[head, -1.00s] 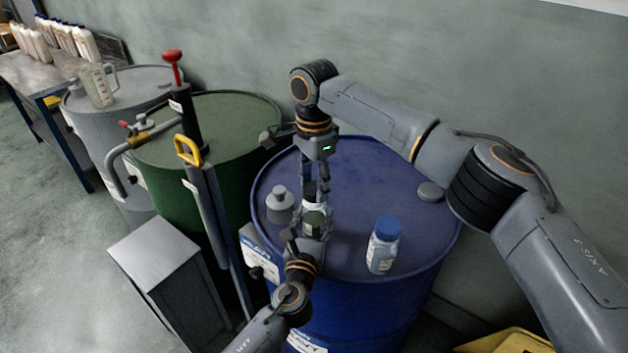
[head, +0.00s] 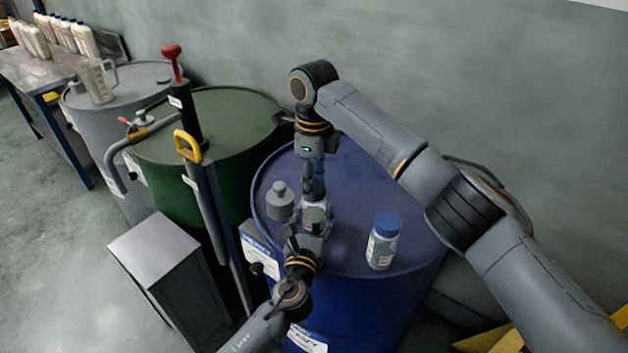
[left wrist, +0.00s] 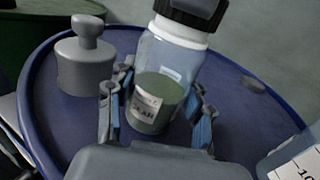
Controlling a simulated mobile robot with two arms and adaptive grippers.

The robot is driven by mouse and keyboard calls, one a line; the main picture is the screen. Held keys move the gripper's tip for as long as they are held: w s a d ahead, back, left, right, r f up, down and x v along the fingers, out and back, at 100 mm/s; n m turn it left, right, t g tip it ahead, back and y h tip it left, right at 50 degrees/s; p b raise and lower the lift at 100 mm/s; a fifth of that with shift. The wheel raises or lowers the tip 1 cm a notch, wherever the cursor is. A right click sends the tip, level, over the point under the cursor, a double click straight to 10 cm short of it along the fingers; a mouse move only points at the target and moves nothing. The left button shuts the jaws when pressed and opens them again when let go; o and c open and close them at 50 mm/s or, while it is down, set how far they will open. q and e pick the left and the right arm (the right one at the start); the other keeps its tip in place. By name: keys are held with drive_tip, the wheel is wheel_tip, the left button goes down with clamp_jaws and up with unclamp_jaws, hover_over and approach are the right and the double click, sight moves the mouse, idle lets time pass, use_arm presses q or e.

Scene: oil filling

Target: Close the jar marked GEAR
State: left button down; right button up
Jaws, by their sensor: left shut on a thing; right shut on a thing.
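The jar (left wrist: 165,85) is clear, holds green contents and has a white collar. Its label, partly visible, ends in "AR". It stands on the blue drum (head: 345,180). My left gripper (left wrist: 153,103) is shut around its lower body, a finger on each side. A black lid (left wrist: 198,8) sits at the jar's mouth, in line with it, with the white collar showing below; I cannot tell how far it is seated. My right gripper (head: 314,188) comes down from above, shut on the lid; its fingertips are small and partly hidden in the head view.
A blue-capped jar (head: 383,243) stands to the right on the drum. A grey knobbed plug (head: 280,201) is to the left. A green drum (head: 225,125) with pumps, a grey cabinet (head: 155,248) and a grey drum (head: 112,118) lie further left.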

drive_tip(key=shift+m, duration=1.2)
drive_tip(key=o, duration=0.7)
drive_tip(key=shift+r, duration=2.25)
drive_tip(key=shift+c, duration=0.2)
